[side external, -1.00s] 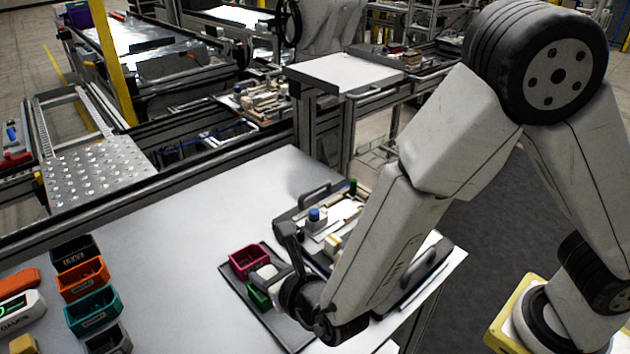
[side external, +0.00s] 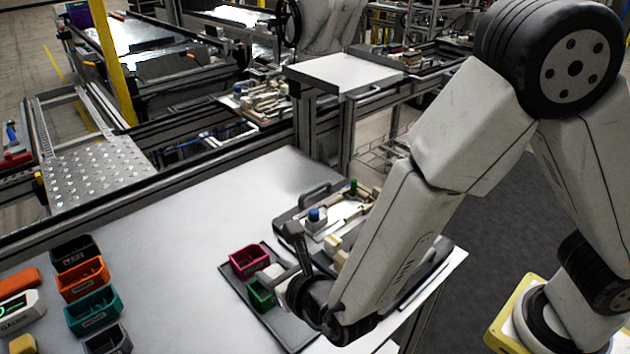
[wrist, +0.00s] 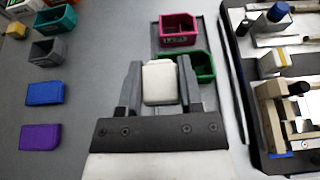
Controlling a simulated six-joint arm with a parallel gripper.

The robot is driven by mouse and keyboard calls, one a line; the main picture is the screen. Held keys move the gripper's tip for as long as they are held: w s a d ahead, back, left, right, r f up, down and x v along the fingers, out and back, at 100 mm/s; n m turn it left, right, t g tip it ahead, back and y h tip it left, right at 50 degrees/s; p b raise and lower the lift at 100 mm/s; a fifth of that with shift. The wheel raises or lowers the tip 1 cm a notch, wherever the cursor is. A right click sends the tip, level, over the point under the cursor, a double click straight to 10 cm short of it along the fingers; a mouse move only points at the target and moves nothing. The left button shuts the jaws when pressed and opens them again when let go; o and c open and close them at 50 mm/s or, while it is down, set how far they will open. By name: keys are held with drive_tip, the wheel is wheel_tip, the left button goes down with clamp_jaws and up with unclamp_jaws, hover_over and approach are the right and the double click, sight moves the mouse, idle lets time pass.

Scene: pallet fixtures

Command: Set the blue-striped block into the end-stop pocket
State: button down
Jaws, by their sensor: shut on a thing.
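My gripper (wrist: 159,85) is shut on a white block (wrist: 160,82), which sits between its two dark fingers. No blue stripe shows on the faces I can see of this block. In the side view the white block (side external: 272,273) is beside the green bin, partly hidden by my gripper (side external: 285,262). The pallet fixture (side external: 291,214) lies to the right of the gripper, partly behind my arm. In the wrist view the fixture (wrist: 243,100) runs along the right edge. I cannot tell which of its places is the end-stop pocket.
A magenta bin (wrist: 179,30) and a green bin (wrist: 203,67) stand on a dark tray (side external: 233,277) close to the gripper. A blue-capped part (side external: 315,217) stands up on the fixture. Blue (wrist: 44,93) and purple (wrist: 40,137) pieces lie left. The table's middle is clear.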

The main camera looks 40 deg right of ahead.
drive_tip(key=w+d+n+g+h, duration=0.1)
drive_tip(key=w+d+n+g, duration=0.3)
drive_tip(key=d, duration=0.7)
drive_tip(key=w+d+n+g+h, duration=0.2)
drive_tip(key=w+d+n+g, duration=0.2)
drive_tip(key=d+n, duration=0.4)
drive_tip(key=w+d+n+g+h, duration=0.1)
drive_tip(key=w+d+n+g, duration=0.4)
drive_tip(key=d, duration=1)
drive_tip(key=shift+f+n, duration=0.35)
drive_tip(key=shift+n, duration=0.25)
idle(0.7)
drive_tip(key=shift+f, duration=0.15)
drive_tip(key=shift+f, duration=3.6)
